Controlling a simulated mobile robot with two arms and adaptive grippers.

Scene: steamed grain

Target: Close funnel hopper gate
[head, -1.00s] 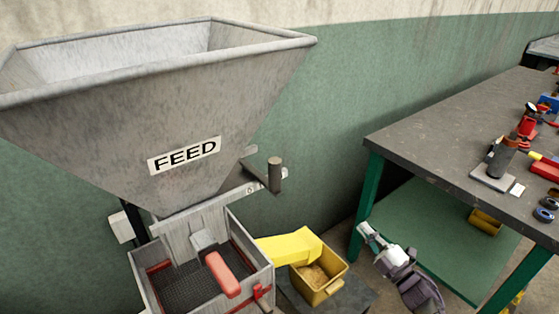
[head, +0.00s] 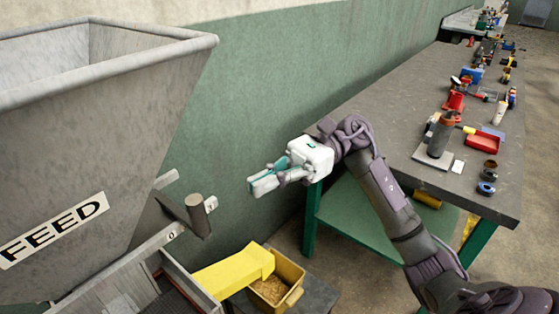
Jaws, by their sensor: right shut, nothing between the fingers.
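The grey metal funnel hopper (head: 95,140) with a FEED label fills the left of the head view. Its gate handle, a dark upright cylinder (head: 198,215), stands at the hopper's lower right, on a pale slide bar (head: 120,260) marked with a 0. My right gripper (head: 262,187) is shut and empty. It hangs in the air to the right of and a little above the handle, apart from it, fingers pointing left. The gate plate under the hopper is hidden. My left gripper is out of view.
A yellow chute (head: 235,272) leads to a yellow bin (head: 290,290) of grain below. A workbench (head: 400,125) with tools and small parts stands at the right, behind my right arm. The green wall (head: 270,110) is behind the gripper.

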